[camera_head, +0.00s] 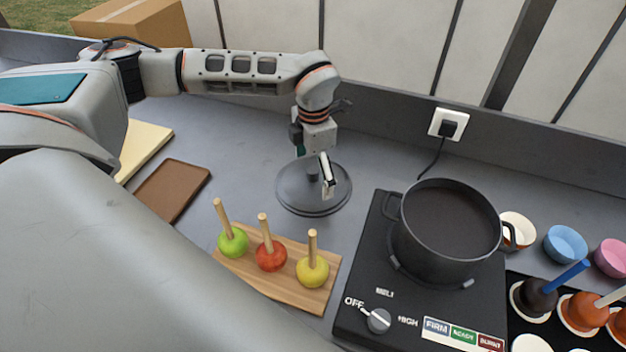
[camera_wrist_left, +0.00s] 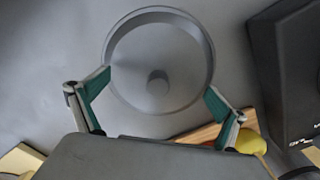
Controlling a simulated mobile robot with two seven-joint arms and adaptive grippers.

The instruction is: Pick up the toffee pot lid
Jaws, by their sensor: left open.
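The toffee pot lid (camera_head: 300,198) is a round dark grey lid lying flat on the grey counter, with a short knob (camera_head: 313,173) in its middle. My left gripper (camera_head: 321,178) is above the lid, pointing down at the knob. In the left wrist view the lid (camera_wrist_left: 130,50) lies beyond the fingers, and its knob (camera_wrist_left: 157,82) shows between the open fingertips of my left gripper (camera_wrist_left: 158,80). The fingers hold nothing. The black pot (camera_head: 445,250) stands without its lid on the hotplate. My right gripper is not in view.
The hotplate (camera_head: 361,300) with its knob at OFF is right of the lid. A wooden board (camera_head: 247,272) with three apples on sticks is in front of it. A brown tray (camera_head: 173,188) lies left. Several coloured cups and dipped sweets are at right.

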